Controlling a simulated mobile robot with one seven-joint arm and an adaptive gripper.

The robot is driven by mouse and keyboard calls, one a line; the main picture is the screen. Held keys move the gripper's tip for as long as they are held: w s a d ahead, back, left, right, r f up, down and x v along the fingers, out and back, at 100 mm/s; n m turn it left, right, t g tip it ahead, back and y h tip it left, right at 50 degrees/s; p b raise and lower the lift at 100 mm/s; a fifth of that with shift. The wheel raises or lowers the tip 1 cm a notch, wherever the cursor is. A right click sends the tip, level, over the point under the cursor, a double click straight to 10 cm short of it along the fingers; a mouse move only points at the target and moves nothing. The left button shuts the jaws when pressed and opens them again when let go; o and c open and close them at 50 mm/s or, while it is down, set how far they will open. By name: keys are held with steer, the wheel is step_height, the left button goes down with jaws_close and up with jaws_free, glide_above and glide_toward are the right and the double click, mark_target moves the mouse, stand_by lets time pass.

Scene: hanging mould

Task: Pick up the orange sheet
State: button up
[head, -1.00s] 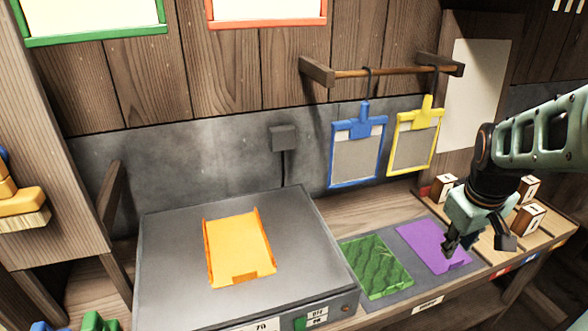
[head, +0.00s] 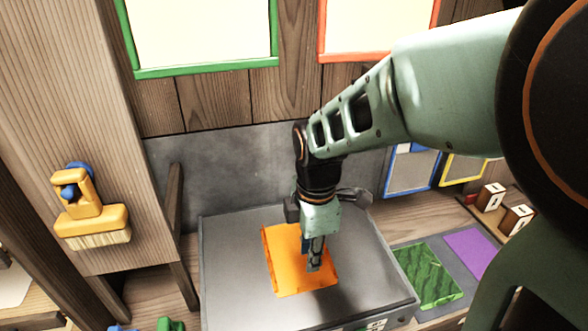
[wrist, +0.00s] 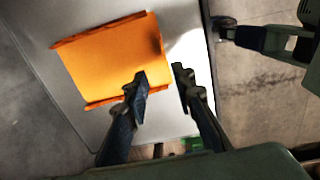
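The orange sheet (head: 288,270) lies on the grey metal plate box (head: 235,300), with slightly raised edges. In the wrist view the orange sheet (wrist: 110,60) lies left of and beyond the fingers. My gripper (head: 314,265) points down over the sheet's right part in the head view. In the wrist view my gripper (wrist: 160,85) has its two fingertips apart with nothing between them, one finger overlapping the sheet's near right corner. I cannot tell how high the fingertips are above the sheet.
A green sheet (head: 428,275) and a purple sheet (head: 472,250) lie on a grey mat to the right. Blue (head: 412,170) and yellow (head: 462,170) frames hang behind my arm. A yellow brush (head: 92,215) hangs on the left post. Wooden blocks (head: 490,197) stand at the right.

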glide_above(311, 284)
steer(key=f, duration=0.5)
steer(key=shift+a+f, duration=0.2)
steer(key=shift+a, duration=0.15)
steer(key=shift+d+f+p, duration=0.15)
steer(key=shift+d+f, duration=0.05)
steer(key=shift+f, duration=1.15)
steer(key=shift+d+f+p, duration=0.15)
steer(key=shift+d+f, duration=0.05)
steer(key=shift+f, duration=1.1)
jaws_close()
